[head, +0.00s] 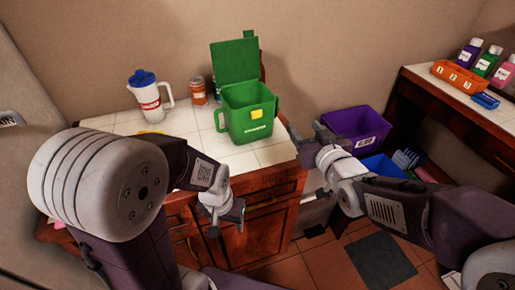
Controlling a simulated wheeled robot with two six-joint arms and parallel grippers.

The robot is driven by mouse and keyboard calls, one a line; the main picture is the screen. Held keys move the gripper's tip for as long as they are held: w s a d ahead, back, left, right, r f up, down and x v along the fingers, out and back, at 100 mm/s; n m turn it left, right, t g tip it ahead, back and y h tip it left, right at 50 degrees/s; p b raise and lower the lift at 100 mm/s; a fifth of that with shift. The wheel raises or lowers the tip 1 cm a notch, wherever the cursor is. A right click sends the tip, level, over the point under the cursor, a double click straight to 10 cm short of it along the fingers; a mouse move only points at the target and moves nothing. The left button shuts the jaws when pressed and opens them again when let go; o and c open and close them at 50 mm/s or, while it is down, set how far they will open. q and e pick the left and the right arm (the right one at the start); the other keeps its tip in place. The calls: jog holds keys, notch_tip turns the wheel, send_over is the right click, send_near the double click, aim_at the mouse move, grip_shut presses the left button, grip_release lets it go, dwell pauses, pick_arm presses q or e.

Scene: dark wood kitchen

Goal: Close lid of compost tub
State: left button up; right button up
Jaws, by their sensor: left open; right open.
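The green compost tub (248,118) stands upright on the white tiled counter, near its right end. Its green lid (235,61) is raised, standing up at the back of the tub, so the tub's mouth is uncovered. A yellow patch and a white label are on its front. My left gripper (226,222) is open and empty, in front of the counter and below the tub. My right gripper (306,141) is open and empty, to the right of the tub and apart from it, by the counter's right end.
A white jug with a blue lid (148,95) and an orange-labelled jar (198,92) stand left of the tub. A purple bin (357,130) and a blue bin (383,167) are right of the counter. A second counter at right holds bottles and an orange box (458,77).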

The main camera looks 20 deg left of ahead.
aim_at(257, 116)
jog(key=s+a+f+n+y+b, duration=0.2)
jog(key=s+a+f+y+b, duration=0.15)
jog(key=a+b, duration=0.3)
jog(key=shift+t, duration=0.3)
jog(key=x, duration=0.6)
jog(key=r+p+x, duration=0.1)
jog(key=x, duration=0.3)
jog(key=shift+s+a, duration=0.1)
jog(key=shift+a, duration=0.15)
pick_arm(q)
notch_tip(257, 116, down, 10)
jog(key=shift+r, duration=0.25)
pick_arm(e)
grip_shut()
